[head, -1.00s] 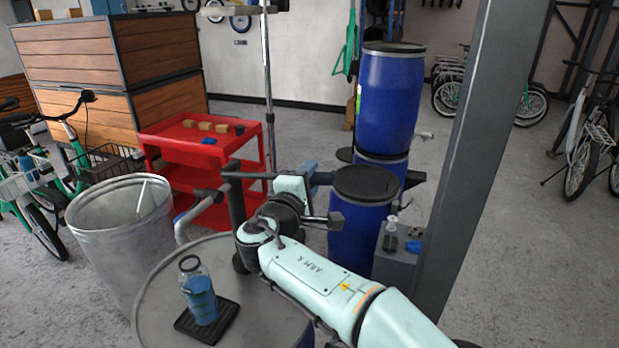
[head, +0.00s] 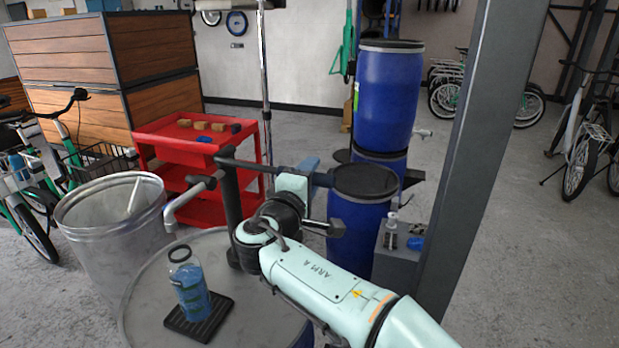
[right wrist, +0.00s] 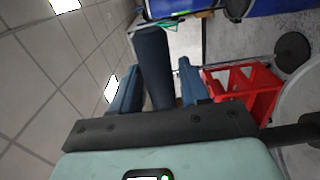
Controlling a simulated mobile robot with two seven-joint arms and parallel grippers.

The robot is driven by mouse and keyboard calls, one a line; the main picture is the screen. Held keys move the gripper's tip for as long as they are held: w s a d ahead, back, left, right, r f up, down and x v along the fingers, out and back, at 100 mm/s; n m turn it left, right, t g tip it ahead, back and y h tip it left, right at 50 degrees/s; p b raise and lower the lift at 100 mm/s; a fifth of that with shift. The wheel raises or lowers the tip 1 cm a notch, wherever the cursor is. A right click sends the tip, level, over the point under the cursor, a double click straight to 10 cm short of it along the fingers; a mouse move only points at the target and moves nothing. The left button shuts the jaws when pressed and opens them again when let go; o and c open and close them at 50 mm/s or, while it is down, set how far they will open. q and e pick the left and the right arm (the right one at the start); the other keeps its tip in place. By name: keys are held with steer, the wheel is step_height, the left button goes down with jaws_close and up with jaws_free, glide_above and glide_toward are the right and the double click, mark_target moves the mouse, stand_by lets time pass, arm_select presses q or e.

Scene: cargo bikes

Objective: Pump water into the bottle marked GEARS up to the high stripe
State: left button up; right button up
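A clear bottle (head: 190,289) with a dark ring at its top stands upright on a black ribbed tray (head: 212,325) on the grey drum top (head: 150,318). Blue shows through most of its body; its lettering and stripes are too small to read. The grey pump spout (head: 187,200) ends above and slightly left of the bottle's top. The dark pump post (head: 231,200) stands behind the bottle, with the dark pump handle (head: 255,167) reaching right. My right gripper (head: 313,170) is at the handle; in the right wrist view the handle (right wrist: 152,60) lies between its blue fingers (right wrist: 160,72). My left gripper is out of view.
A metal bin (head: 110,220) stands left of the drum. A red cart (head: 170,145) with small blocks is behind. Blue barrels (head: 388,95) and a grey post (head: 480,150) stand to the right. A grey box (head: 397,265) holds a small pump bottle and a blue item.

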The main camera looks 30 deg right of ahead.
steer(key=shift+a, duration=0.1)
steer(key=v, duration=1.3)
steer(key=shift+s, duration=0.15)
stand_by(0.9)
